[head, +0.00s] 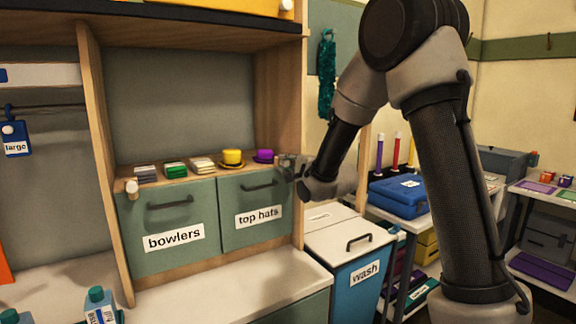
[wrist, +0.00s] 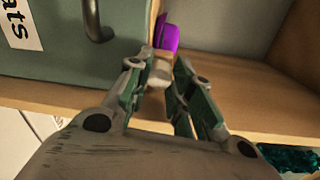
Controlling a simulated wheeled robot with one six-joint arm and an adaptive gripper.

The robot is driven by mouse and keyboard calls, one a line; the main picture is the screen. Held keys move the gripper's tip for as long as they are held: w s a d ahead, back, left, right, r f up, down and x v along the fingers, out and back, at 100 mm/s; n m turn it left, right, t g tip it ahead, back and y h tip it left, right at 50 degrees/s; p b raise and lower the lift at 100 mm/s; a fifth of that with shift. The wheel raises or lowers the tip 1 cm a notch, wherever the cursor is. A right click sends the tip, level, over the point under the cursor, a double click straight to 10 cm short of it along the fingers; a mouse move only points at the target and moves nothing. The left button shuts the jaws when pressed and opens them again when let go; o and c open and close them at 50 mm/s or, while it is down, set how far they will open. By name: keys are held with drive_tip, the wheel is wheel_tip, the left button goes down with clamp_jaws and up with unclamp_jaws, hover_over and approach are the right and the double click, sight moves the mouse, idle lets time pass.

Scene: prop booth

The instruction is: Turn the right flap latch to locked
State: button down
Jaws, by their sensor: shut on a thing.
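The right flap (head: 240,222), labelled "top hats", is a grey-green panel with a dark bar handle (head: 259,186); it looks closed. It also shows in the wrist view (wrist: 60,62). My gripper (head: 287,167) is at the flap's upper right corner. In the wrist view its fingers (wrist: 158,76) stand either side of a small pale latch knob (wrist: 160,72) and are shut on it. The fingers hide part of the knob, and its locked mark cannot be made out. In the head view my gripper covers this latch.
The left flap (head: 149,222), labelled "bowlers", has a pale latch (head: 131,187) at its upper left. A purple hat (head: 264,155) and a yellow hat (head: 232,157) sit on the shelf above, close to my gripper. A blue "wash" bin (head: 345,285) stands below right.

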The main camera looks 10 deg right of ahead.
drive_tip(key=c, duration=1.2)
unclamp_jaws()
drive_tip(key=v, duration=0.7)
drive_tip(key=shift+s, duration=0.3)
drive_tip(key=shift+d, duration=0.1)
